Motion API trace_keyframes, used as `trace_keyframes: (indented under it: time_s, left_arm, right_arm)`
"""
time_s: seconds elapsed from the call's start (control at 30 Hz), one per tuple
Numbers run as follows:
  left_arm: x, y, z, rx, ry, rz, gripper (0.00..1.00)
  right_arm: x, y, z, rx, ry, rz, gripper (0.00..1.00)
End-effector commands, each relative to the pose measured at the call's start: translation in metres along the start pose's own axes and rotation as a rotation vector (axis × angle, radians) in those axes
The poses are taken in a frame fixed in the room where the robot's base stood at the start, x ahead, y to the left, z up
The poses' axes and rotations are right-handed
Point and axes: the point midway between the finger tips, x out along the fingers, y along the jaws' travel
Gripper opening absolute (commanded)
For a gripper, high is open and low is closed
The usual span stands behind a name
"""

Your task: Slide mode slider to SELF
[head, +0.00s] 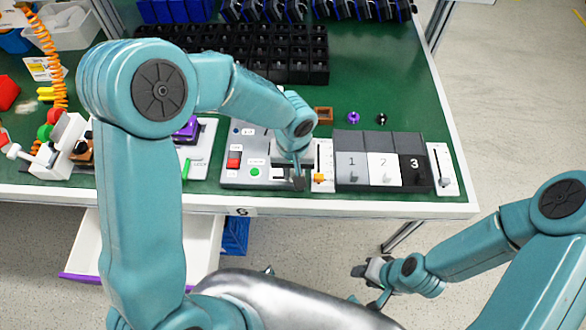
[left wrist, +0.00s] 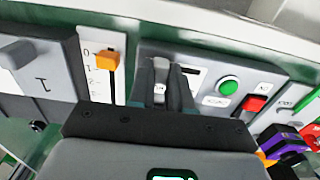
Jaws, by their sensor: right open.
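The grey control panel (head: 240,172) on the bench carries a red switch (head: 234,160), a green button (head: 255,172) and small white labels too small to read. My left gripper (head: 297,178) points down at the panel's right end. In the left wrist view a small pale grey slider knob (left wrist: 160,78) stands between the two dark fingertips of the left gripper (left wrist: 160,90). Whether the fingers press on it I cannot tell. The slider's markings are hidden or unreadable. My right gripper (head: 372,275) is open and empty, low in front of the bench.
Right of the panel is a white slider unit with an orange knob (head: 319,178), then a block numbered 1, 2, 3 (head: 383,169) and another white slider (head: 443,168). Left are a purple-topped unit (head: 187,130) and a white lever device (head: 65,145). Black bins (head: 290,70) stand behind.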

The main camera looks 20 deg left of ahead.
Motion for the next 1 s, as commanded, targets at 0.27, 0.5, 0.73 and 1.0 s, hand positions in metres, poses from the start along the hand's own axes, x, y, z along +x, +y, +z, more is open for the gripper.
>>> trace_keyframes:
  time_s: [0.27, 0.5, 0.73, 1.0]
  left_arm:
    - [0.001, -0.007, -0.001, -0.003, 0.001, 0.001, 0.0]
    - [0.0, -0.042, -0.001, -0.004, 0.003, 0.0, 0.0]
    - [-0.001, -0.045, -0.001, -0.001, 0.003, -0.002, 0.0]
    - [-0.001, -0.045, -0.001, -0.001, 0.002, -0.002, 0.45]
  right_arm:
    - [0.004, 0.001, 0.0, 0.0, 0.0, 0.0, 0.43]
    - [0.013, 0.005, 0.0, 0.0, 0.0, 0.0, 0.43]
    - [0.012, 0.004, 0.0, 0.0, 0.0, 0.0, 0.43]
    - [0.012, 0.004, 0.0, 0.0, 0.0, 0.0, 0.43]
